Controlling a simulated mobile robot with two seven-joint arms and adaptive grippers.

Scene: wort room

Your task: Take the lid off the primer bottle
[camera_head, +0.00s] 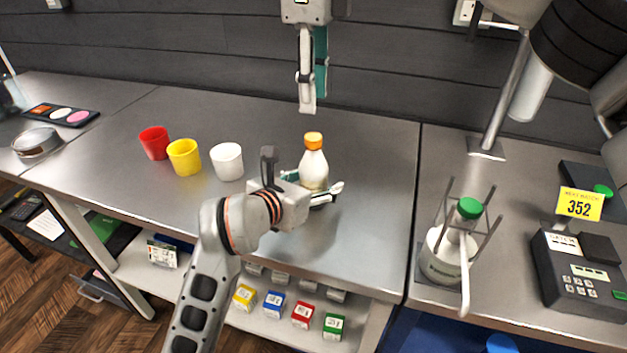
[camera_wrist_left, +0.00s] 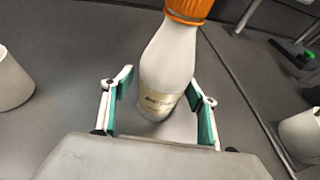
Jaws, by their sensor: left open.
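The white bottle (camera_head: 313,168) with an orange lid (camera_head: 313,141) stands upright on the steel bench. The bottle also shows in the left wrist view (camera_wrist_left: 168,62), with a pale label and part of the lid (camera_wrist_left: 189,9). My left gripper (camera_head: 314,184) is open, with its fingers on either side of the bottle's lower body. In the left wrist view the left gripper (camera_wrist_left: 160,90) shows a gap on the left; contact on the right is unclear. My right gripper (camera_head: 311,85) hangs above and behind the lid, pointing down, apart from it. Its fingers overlap in this view.
Red (camera_head: 154,143), yellow (camera_head: 184,157) and white (camera_head: 227,161) cups stand left of the bottle. To the right, a green-capped container (camera_head: 442,262) stands in a rod frame, near a keypad device (camera_head: 578,275). Small coloured boxes lie on the shelf below. The bench behind the cups is clear.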

